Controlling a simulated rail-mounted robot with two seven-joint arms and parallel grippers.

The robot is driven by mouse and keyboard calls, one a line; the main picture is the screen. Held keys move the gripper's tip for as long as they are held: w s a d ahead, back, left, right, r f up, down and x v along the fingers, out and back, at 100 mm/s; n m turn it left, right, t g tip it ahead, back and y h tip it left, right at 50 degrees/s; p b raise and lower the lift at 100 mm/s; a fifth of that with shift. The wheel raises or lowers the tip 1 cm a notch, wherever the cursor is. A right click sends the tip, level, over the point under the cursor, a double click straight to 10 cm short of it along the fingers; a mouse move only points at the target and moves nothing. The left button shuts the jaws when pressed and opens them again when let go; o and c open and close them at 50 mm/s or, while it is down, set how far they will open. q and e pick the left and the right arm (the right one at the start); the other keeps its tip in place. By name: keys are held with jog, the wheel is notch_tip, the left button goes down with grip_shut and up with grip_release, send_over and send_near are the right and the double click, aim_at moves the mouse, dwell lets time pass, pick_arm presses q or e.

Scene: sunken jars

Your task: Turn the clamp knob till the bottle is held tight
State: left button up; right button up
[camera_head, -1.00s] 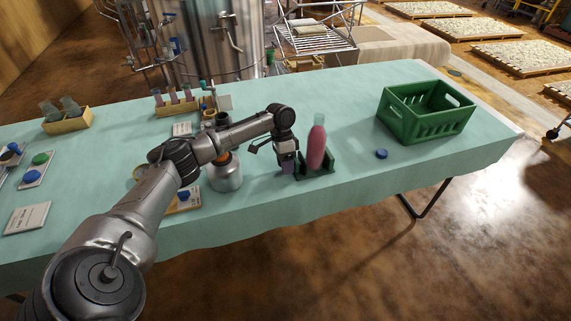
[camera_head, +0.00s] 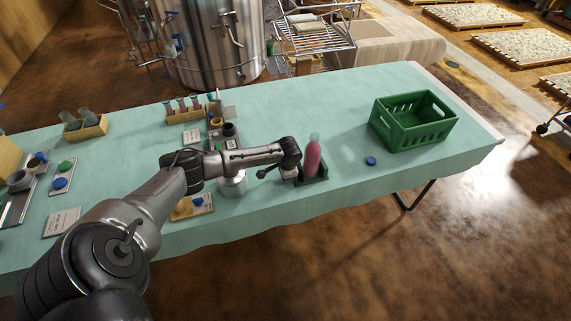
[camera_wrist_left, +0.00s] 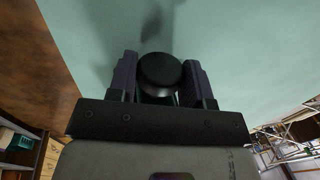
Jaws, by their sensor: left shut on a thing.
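The pink bottle (camera_head: 313,158) with a pale greenish top stands upright in the dark green clamp (camera_head: 322,180) near the table's front edge. My left gripper (camera_head: 291,176) is just left of the clamp, mostly hidden under my wrist in the head view. In the left wrist view, my left gripper (camera_wrist_left: 160,80) has its two fingers closed on either side of a dark round knob (camera_wrist_left: 160,70). The bottle is not visible in that view. Whether the clamp's jaw touches the bottle cannot be told. My right gripper is out of view.
A green crate (camera_head: 414,139) stands right of the clamp, with a blue cap (camera_head: 371,161) between them. A metal jar (camera_head: 233,184) stands left of the clamp, partly behind my arm. A vial rack (camera_head: 186,117) is farther back. The table behind the bottle is clear.

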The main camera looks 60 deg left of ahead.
pick_arm(q)
jog(key=y+p, duration=0.2)
jog(key=p, duration=0.1)
jog(key=shift+d+r+t+y, duration=0.2)
jog(key=shift+t+y, duration=0.1)
jog(key=shift+f+y+p, duration=0.15)
jog(key=shift+y+p, duration=0.55)
jog(key=shift+p, duration=0.05)
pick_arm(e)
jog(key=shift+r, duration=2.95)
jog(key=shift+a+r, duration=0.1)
pick_arm(q)
jog(key=shift+f, duration=0.1)
jog(key=o, duration=0.9)
jog(key=p+v, duration=0.2)
jog(key=v, duration=0.5)
jog(key=p+v, duration=0.1)
jog(key=v, duration=0.5)
jog(key=shift+s+d+r+p, duration=0.25)
jog(key=shift+p, duration=0.1)
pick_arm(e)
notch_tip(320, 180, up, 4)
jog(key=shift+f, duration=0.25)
